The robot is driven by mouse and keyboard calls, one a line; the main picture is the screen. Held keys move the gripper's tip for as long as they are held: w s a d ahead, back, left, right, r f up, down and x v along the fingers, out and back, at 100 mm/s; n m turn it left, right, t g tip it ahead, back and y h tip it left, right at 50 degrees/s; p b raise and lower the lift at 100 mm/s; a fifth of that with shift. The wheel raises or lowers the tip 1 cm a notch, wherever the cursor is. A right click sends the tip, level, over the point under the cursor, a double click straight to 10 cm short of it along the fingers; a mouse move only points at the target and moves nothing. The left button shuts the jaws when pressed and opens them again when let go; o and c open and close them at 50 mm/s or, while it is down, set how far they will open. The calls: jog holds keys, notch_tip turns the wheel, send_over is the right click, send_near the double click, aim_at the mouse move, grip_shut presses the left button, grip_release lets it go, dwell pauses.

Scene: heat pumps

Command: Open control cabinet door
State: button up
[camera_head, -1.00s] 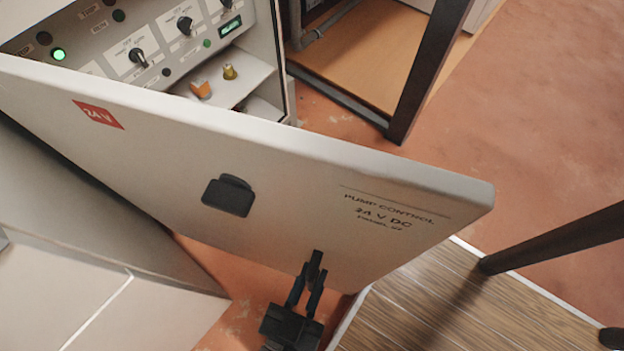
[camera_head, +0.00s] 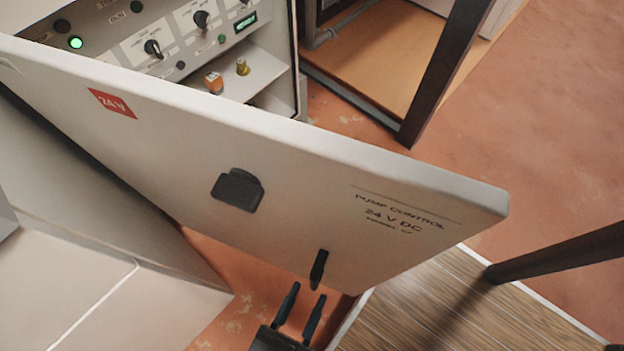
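The control cabinet door (camera_head: 290,190) stands wide open, swung out across the view with its labelled outer face toward me. A black handle (camera_head: 318,270) sticks out near its lower edge, and a dark latch-like fitting (camera_head: 238,190) sits mid-door. My gripper (camera_head: 302,294) is just below the handle, its two fingers spread, empty and apart from the handle. Behind the door, the open cabinet (camera_head: 170,40) shows knobs, a lit green lamp and a shelf with small items.
A dark-legged frame (camera_head: 440,75) stands at the upper right. Another dark bar (camera_head: 560,255) crosses at the right above wooden slats (camera_head: 430,315). Pale boxy units (camera_head: 80,270) fill the lower left. Reddish floor (camera_head: 550,130) is clear at the right.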

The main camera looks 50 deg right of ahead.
jog(key=v, duration=0.3)
jog(key=shift+a, duration=0.3)
jog(key=shift+a, duration=0.1)
dwell(0.3)
